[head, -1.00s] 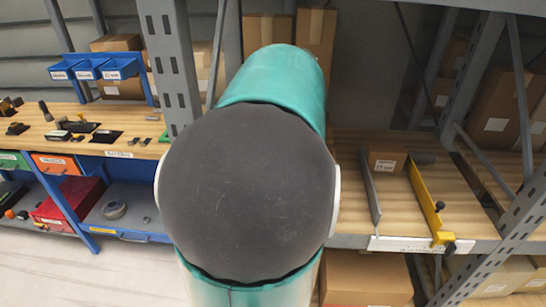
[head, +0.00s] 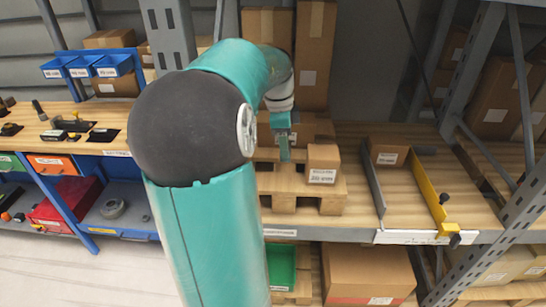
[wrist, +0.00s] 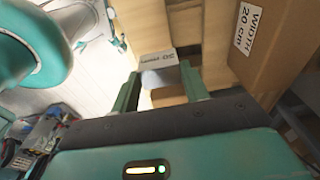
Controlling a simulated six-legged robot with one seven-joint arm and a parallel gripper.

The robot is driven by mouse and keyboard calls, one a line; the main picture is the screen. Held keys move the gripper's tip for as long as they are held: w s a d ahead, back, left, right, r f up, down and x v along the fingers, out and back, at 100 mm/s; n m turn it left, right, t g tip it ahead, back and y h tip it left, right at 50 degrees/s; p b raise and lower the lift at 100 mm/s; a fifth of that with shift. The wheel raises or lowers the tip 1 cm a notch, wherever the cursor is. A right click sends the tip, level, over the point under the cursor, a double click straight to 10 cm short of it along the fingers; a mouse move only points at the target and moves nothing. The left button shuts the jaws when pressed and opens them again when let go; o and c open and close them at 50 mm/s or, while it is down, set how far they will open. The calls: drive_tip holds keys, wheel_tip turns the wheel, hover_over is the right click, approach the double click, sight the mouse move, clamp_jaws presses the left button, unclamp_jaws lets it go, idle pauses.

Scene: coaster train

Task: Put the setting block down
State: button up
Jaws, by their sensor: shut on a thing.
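The setting block (wrist: 158,60), pale grey with printing that includes "20", is between the two fingers of my gripper (wrist: 160,82) in the wrist view. My gripper is shut on it. In the head view my gripper (head: 284,145) points down over the wooden shelf, behind a small wooden pallet (head: 295,202) and left of a small labelled carton (head: 323,160) standing on it. I cannot make out the block in the head view, nor tell whether it touches anything beneath.
Right of the pallet, a grey rail (head: 374,188) and a yellow rail (head: 424,185) flank another carton (head: 388,152). A steel upright (head: 505,190) stands at right. A carton marked "WIDTH 20 cm" (wrist: 275,45) is close by my gripper. A tool bench (head: 60,125) is at left.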

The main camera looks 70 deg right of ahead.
drive_tip(key=w+f, duration=0.1)
drive_tip(key=w+d+f, duration=0.1)
drive_tip(key=f, duration=0.1)
drive_tip(key=w+f, duration=0.1)
drive_tip(key=shift+w+d+f, duration=0.1)
drive_tip(key=shift+d+f, duration=0.05)
drive_tip(key=shift+d, duration=0.15)
drive_tip(key=shift+w+f, duration=0.15)
drive_tip(key=shift+f, duration=1.5)
drive_tip(key=shift+f, duration=0.1)
drive_tip(key=o, duration=1.4)
drive_tip(key=shift+f, duration=0.1)
drive_tip(key=shift+o, duration=0.2)
wheel_tip(320, 180, up, 12)
drive_tip(key=w, duration=0.1)
drive_tip(key=shift+w, duration=0.2)
drive_tip(key=shift+a, duration=0.1)
